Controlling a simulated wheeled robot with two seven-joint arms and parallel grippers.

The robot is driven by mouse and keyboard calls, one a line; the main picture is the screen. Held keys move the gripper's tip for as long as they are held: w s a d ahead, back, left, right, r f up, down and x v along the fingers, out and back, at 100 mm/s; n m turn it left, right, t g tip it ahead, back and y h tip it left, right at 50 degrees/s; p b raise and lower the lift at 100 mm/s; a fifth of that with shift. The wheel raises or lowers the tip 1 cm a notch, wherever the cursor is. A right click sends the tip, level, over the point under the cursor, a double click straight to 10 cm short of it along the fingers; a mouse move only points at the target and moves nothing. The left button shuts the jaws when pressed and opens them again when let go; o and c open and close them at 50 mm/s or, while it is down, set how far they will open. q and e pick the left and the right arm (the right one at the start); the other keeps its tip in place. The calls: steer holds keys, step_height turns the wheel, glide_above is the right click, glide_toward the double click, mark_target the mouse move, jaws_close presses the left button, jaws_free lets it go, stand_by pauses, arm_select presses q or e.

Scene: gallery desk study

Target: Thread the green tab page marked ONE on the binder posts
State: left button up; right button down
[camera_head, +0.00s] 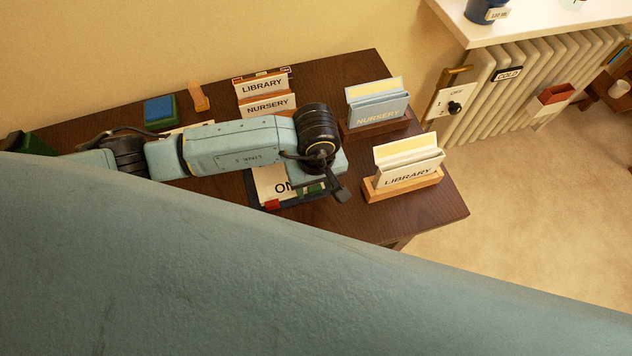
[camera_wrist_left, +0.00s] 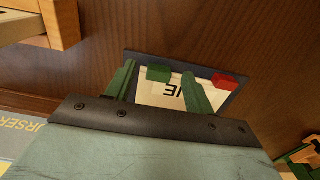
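A white page marked ONE (camera_head: 268,182), its lettering partly covered by my left arm, lies on a dark flat board (camera_head: 256,203) on the desk. A green block (camera_wrist_left: 158,73) and a red block (camera_wrist_left: 225,80) sit along the edge of the board in the left wrist view. The red one also shows in the head view (camera_head: 272,205). My left gripper (camera_wrist_left: 159,70) is open, its two green fingers apart, with the green block between them in the picture. Contact cannot be told. I cannot make out binder posts. My right gripper is not in view.
Card holders marked NURSERY (camera_head: 378,113) and LIBRARY (camera_head: 408,172) stand at the desk's right side. More LIBRARY and NURSERY cards (camera_head: 265,88) stand behind my arm. A blue pad (camera_head: 159,110) lies at the back left. A large blue-grey shape blocks the foreground.

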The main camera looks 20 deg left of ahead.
arm_select(q)
step_height(320, 180, up, 14)
steer(key=shift+f+p, duration=0.25)
steer(key=shift+p, duration=0.05)
stand_by(0.8)
